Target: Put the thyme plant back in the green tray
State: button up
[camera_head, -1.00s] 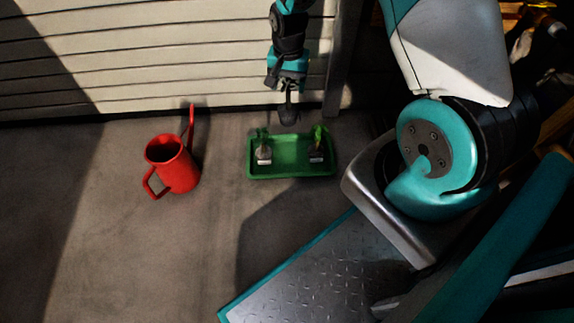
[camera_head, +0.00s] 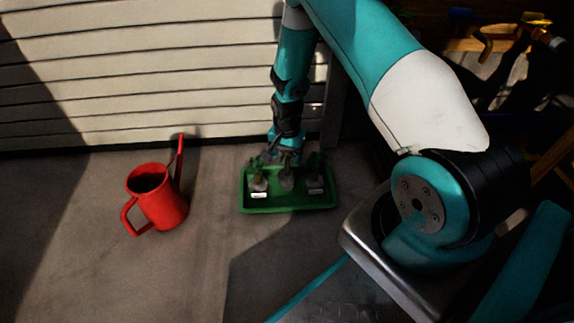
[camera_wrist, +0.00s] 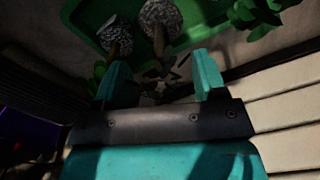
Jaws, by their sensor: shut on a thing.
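The green tray (camera_head: 290,208) lies on the floor near the slatted wall. My gripper (camera_head: 286,162) points down over the tray and is shut on a plant, which I take to be the thyme plant (camera_head: 286,181). Its grey pot hangs below the fingers, between two other potted plants, left (camera_head: 258,186) and right (camera_head: 315,184). In the wrist view the held plant's pot (camera_wrist: 160,14) shows against the tray, with its stem running back between the fingers. I cannot tell whether this pot touches the tray floor. The leaves are mostly hidden by my gripper.
A red watering can (camera_head: 158,203) stands on the floor left of the tray, well apart from it. The slatted wall (camera_head: 150,90) rises close behind. The floor between can and tray is clear. Yellow-handled items (camera_head: 530,30) are at the far right.

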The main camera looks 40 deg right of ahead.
jog(key=shift+f+b, duration=0.65)
jog(key=shift+f, duration=1.05)
jog(key=o, duration=1.3)
